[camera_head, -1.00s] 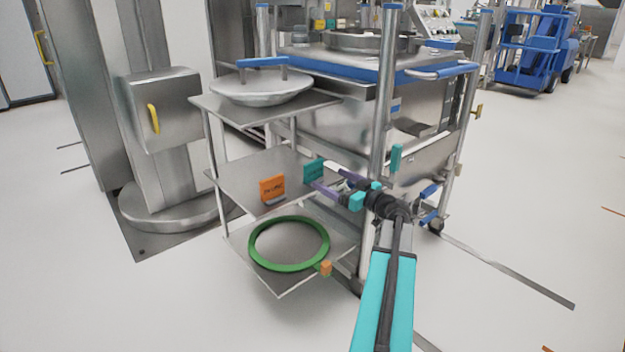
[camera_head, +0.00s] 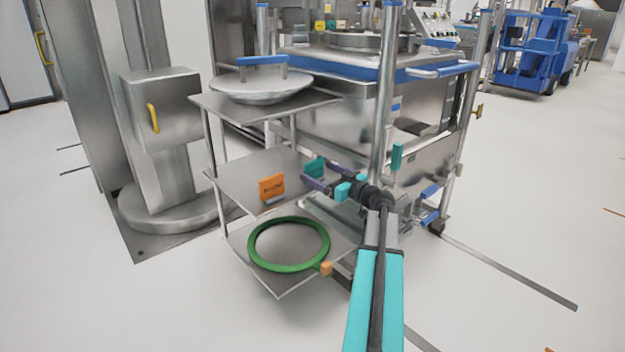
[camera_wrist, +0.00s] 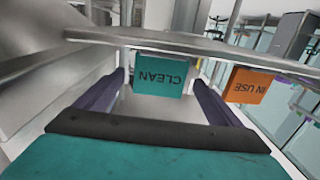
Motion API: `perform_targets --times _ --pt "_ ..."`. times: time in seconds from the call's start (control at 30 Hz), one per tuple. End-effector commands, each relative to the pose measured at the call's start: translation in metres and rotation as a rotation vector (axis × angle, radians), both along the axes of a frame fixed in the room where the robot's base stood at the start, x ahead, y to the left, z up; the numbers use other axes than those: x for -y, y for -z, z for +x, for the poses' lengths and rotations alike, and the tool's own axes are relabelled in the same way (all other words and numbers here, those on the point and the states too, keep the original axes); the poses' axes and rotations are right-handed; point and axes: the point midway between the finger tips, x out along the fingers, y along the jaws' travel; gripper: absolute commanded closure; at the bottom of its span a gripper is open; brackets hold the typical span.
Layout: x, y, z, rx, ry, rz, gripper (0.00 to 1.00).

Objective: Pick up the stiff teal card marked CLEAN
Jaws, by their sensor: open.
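The teal card (camera_wrist: 160,79) marked CLEAN stands upright in the wrist view, its lettering upside down there. In the head view the teal card (camera_head: 314,167) shows at the right part of the middle shelf, partly behind my fingers. My gripper (camera_wrist: 155,88) is open, with one purple finger on each side of the card in the wrist view. I cannot tell whether either finger touches it. In the head view my gripper (camera_head: 318,178) reaches in from the right at the card's height.
An orange IN USE card (camera_head: 271,187) stands left of the teal card on the middle shelf (camera_head: 235,178). A green ring (camera_head: 256,259) lies on the lower shelf. A lidded pan (camera_head: 262,88) is on the top shelf. A metal post (camera_head: 385,90) rises near my arm.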

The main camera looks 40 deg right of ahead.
Motion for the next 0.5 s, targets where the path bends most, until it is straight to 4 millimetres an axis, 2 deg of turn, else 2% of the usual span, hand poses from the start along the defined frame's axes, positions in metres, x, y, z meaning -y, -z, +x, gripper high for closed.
perform_targets --times 0.13,0.5 --pt "0.0007 0.0004 0.0087 0.0 0.001 0.0 0.12" --pt "0.0002 -0.0001 0.0088 -0.001 0.001 0.0 0.12"
